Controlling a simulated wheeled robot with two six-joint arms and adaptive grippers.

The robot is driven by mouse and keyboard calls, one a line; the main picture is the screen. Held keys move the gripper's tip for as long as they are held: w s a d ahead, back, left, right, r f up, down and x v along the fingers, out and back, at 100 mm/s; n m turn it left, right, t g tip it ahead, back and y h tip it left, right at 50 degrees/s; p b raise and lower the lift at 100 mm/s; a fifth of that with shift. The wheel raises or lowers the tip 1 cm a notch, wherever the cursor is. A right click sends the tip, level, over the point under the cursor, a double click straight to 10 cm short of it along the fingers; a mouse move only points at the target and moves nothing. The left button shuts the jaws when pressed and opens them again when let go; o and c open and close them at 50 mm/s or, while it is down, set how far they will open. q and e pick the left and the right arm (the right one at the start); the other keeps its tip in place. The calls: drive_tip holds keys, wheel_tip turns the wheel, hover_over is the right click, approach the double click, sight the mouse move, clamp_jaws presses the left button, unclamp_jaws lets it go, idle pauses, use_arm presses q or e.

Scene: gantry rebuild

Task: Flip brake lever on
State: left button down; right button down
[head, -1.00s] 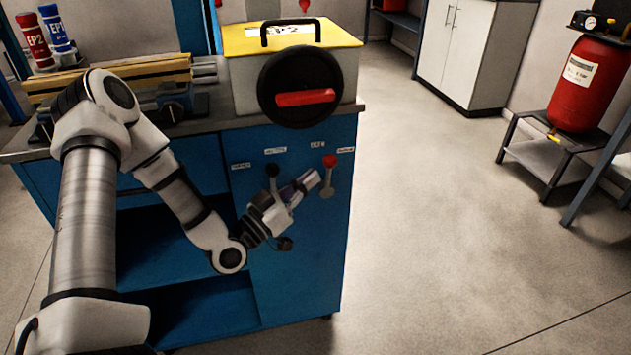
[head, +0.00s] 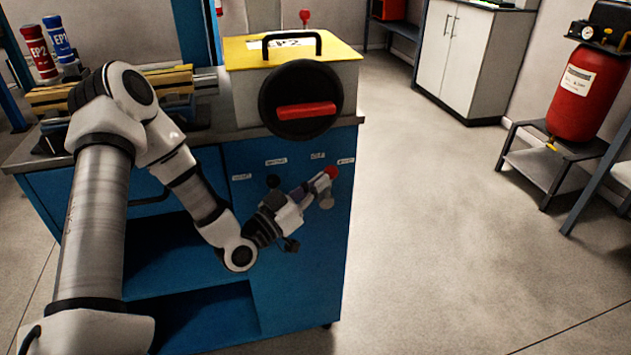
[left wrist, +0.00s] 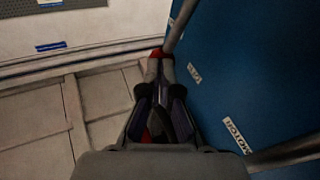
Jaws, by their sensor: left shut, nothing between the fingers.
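A lever with a red knob (head: 331,172) stands upright on the blue cabinet's front panel, its grey base (head: 326,203) below. My left gripper (head: 320,183) is shut and empty. Its tips are at the lever's left side, just below the knob; I cannot tell whether they touch. In the left wrist view, the shut fingertips (left wrist: 159,60) have a bit of red knob (left wrist: 156,53) showing at their ends. A second lever with a dark knob (head: 272,181) is partly hidden behind the gripper. The label wording above the levers is too small to read in the head view.
The blue cabinet (head: 290,275) carries a white box with a yellow lid (head: 245,47) and a black dial with a red handle (head: 306,110). A "MOTOR" label (left wrist: 236,136) shows in the wrist view. A red tank (head: 583,92) stands at far right.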

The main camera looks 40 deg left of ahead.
use_arm(q)
drive_tip(key=w+d+m+g+y+p, duration=0.3)
drive_tip(key=g+p, duration=0.5)
drive_tip(key=p, duration=0.6)
drive_tip(key=shift+w+d+f+m+p, duration=0.3)
drive_tip(key=shift+w+d+m+p, duration=0.15)
drive_tip(key=shift+w+d, duration=0.8)
drive_tip(key=shift+w+a, duration=0.15)
drive_tip(key=shift+a, duration=0.05)
